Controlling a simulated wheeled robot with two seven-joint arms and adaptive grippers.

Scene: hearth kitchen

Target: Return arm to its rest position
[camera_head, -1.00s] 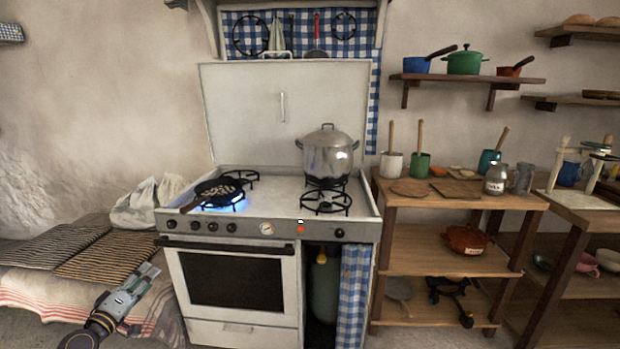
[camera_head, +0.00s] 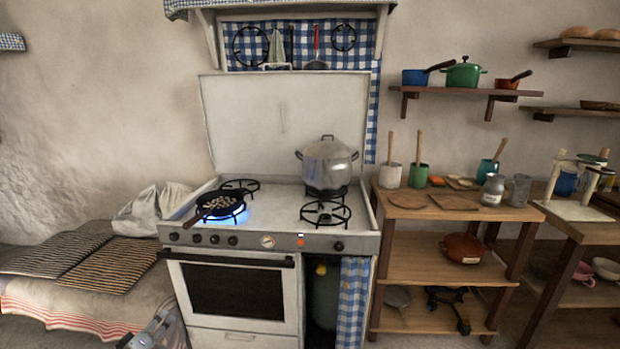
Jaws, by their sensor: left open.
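My left gripper (camera_head: 160,325) is at the bottom edge of the head view, low in front of the bench and left of the oven. It is open and nothing shows between its fingers. Most of my left arm is cut off below the picture. My right gripper is not in view. A black frying pan (camera_head: 222,203) with pale pieces in it stands on the left front burner, over a blue flame. A lidded steel pot (camera_head: 327,162) stands on the back right burner.
The white stove (camera_head: 240,258) has its lid raised. Left of it is a bench with striped mats (camera_head: 110,265) and a white cloth (camera_head: 150,210). To the right, a wooden shelf unit (camera_head: 425,257) holds pots and jars. A second table (camera_head: 590,226) stands at far right.

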